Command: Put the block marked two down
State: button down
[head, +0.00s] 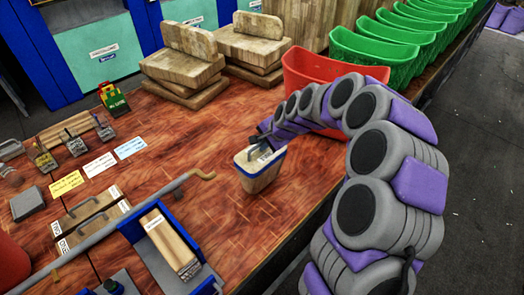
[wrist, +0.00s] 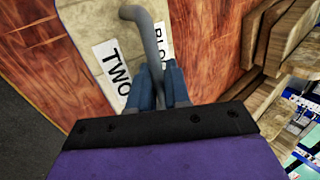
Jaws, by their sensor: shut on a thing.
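The block marked two (head: 258,177) is a pale wooden block with a grey handle. It is upright near the right edge of the wooden table in the head view. My gripper (head: 263,143) is above it, shut on the handle. In the wrist view the blue fingers of my gripper (wrist: 158,88) close around the grey handle, and the block's top (wrist: 92,25) shows labels reading "TWO" and, partly cut off, "BLO". I cannot tell whether the block's underside touches the table (head: 235,215).
A blue press (head: 150,258) with a wooden block in it stands at front left. A bar (head: 140,203) lies near it. Other handled blocks (head: 85,212) lie further left. A red bin (head: 308,82) and green bins (head: 375,52) line the back right. Wooden slabs (head: 182,72) are stacked behind.

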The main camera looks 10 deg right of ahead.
aim_at(263, 151)
jog(key=shift+w+d+f, duration=0.1)
jog(key=shift+w+d, duration=0.1)
jog(key=shift+d, duration=0.25)
jog(key=f, duration=0.1)
jog(key=a+f+b, duration=0.1)
jog(key=f, duration=0.1)
jog(key=shift+a+f, duration=0.15)
jog(key=shift+f, duration=0.05)
jog(key=shift+r, duration=0.15)
jog(key=c, duration=1.2)
grip_release()
jog(key=shift+s+d, duration=0.1)
jog(key=shift+d, duration=0.35)
jog(key=shift+o, duration=0.5)
jog(key=shift+a+f, duration=0.2)
jog(key=shift+a, duration=0.05)
jog(key=shift+s+f, duration=0.1)
jog(key=p+v, duration=0.2)
jog(key=v, duration=1)
jog(key=shift+r, duration=0.25)
